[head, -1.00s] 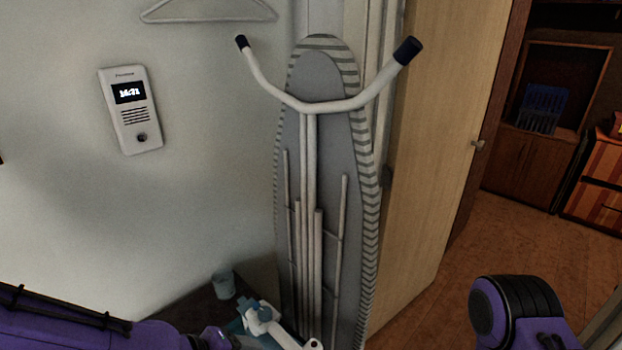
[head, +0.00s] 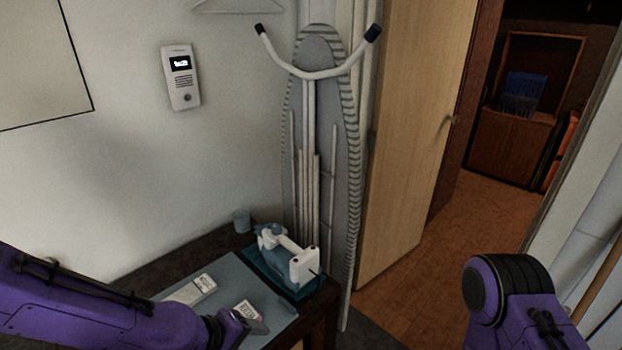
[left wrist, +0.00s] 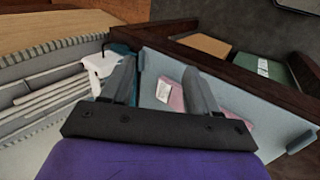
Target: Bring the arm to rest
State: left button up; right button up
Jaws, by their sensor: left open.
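My left arm comes in from the left in the head view, and its gripper (head: 238,326) is over the front part of the table. In the left wrist view the two fingers of my left gripper (left wrist: 160,88) stand wide apart with nothing between them touching. A small pink-and-white item (left wrist: 172,93) lies on the mat beyond the fingers. Part of my right arm shows at the lower right of the head view, but its gripper is out of view.
The dark table (head: 200,242) carries a pale blue mat (head: 230,275), a white-and-blue iron (head: 285,255), a cup (head: 241,220) and a small white box (head: 204,284). An ironing board (head: 320,150) leans by the open door (head: 410,130). Floor (head: 440,240) right of the door is clear.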

pick_arm(q)
jog(key=s+a+f+m+g+y, duration=0.1)
jog(key=s+a+f+y, duration=0.3)
jog(key=s+a+f, duration=0.5)
jog(key=s+a+f+y+b, duration=0.1)
jog(key=s+a+f+y, duration=0.3)
jog(key=s+a+f, duration=0.5)
notch_tip(320, 180, down, 6)
jog(key=shift+s+f+m+g+y, duration=0.1)
jog(key=shift+s+m+g+y, duration=0.2)
jog(key=shift+s+m+g, duration=0.1)
pick_arm(e)
jog(key=shift+w+f, duration=0.5)
jog(key=shift+f, duration=0.4)
pick_arm(q)
jog(key=shift+w, duration=0.1)
jog(key=shift+o, duration=0.2)
jog(key=shift+d, duration=0.1)
